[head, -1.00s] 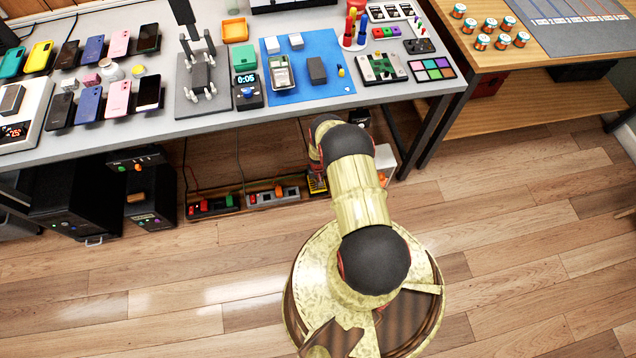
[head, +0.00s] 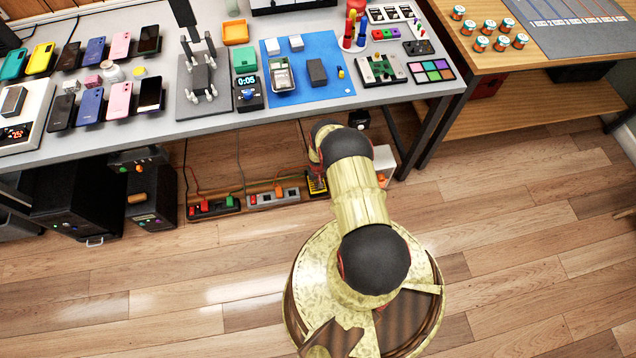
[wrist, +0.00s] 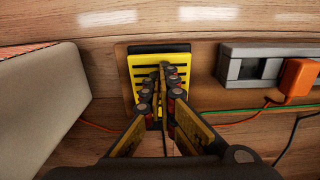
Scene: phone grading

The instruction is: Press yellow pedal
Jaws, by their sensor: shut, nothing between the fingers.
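The yellow pedal (wrist: 178,72), with black stripes across its plate and a dark edge at its far end, lies straight ahead in the wrist view. My gripper (wrist: 163,68) is shut and empty, with its fingertips over the middle of the pedal plate. I cannot tell whether the tips touch the plate. In the head view, a small part of the pedal (head: 316,186) shows under the workbench beside my arm, which hides the rest of it and the gripper.
A power strip (head: 274,197) with an orange plug (wrist: 298,77) lies right of the pedal in the wrist view. A pale box (wrist: 40,105) stands on its left. Cables run along the floor. The workbench (head: 400,100) overhangs this spot; open wooden floor lies in front.

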